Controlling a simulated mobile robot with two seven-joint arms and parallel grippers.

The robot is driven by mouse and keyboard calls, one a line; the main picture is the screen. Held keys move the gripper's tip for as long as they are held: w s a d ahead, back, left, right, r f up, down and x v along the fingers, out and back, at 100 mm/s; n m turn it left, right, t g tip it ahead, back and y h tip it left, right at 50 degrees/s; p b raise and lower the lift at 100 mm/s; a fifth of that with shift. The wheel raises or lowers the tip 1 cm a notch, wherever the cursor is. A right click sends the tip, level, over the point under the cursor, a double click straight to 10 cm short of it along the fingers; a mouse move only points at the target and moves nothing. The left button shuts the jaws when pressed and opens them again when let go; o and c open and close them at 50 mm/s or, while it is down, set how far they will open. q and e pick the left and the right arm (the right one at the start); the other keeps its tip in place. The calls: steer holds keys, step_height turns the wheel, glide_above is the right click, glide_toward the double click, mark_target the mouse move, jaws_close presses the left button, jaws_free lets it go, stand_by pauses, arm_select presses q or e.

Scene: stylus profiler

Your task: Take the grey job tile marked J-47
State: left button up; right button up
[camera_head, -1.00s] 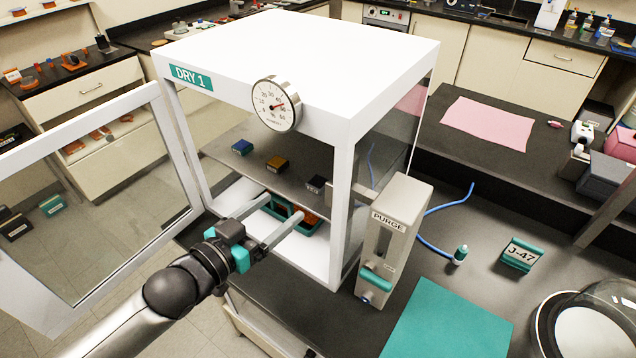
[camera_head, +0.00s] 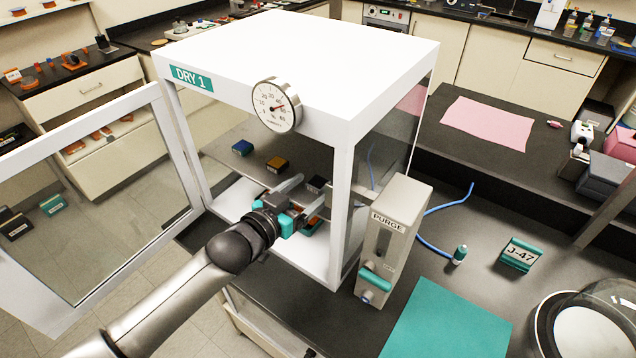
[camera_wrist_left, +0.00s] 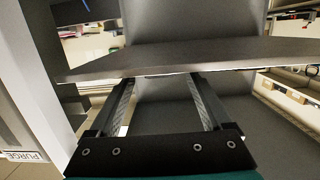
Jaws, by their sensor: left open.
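A teal-framed card reading J-47 (camera_head: 521,254) stands on the bench at the right in the head view. Small blocks sit on the shelf (camera_head: 215,150) of the open white cabinet: a blue one (camera_head: 242,148), a yellow-brown one (camera_head: 277,165) and a dark grey one (camera_head: 316,184) with a label too small to read. My left gripper (camera_head: 313,190) is open at the cabinet's front, its fingertips close to the dark block in the picture. In the left wrist view its spread fingers (camera_wrist_left: 162,82) reach to a grey plate's edge, with nothing seen between them.
The glass door (camera_head: 95,200) stands open at the left. A teal tray (camera_head: 312,228) on the cabinet floor is partly hidden by my gripper. The PURGE unit (camera_head: 393,240) is beside the cabinet's right post. A teal mat (camera_head: 450,325) lies bare on the bench.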

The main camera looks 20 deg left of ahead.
arm_select(q)
steer(key=shift+x, duration=0.85)
steer(key=shift+c, duration=0.4)
jaws_close()
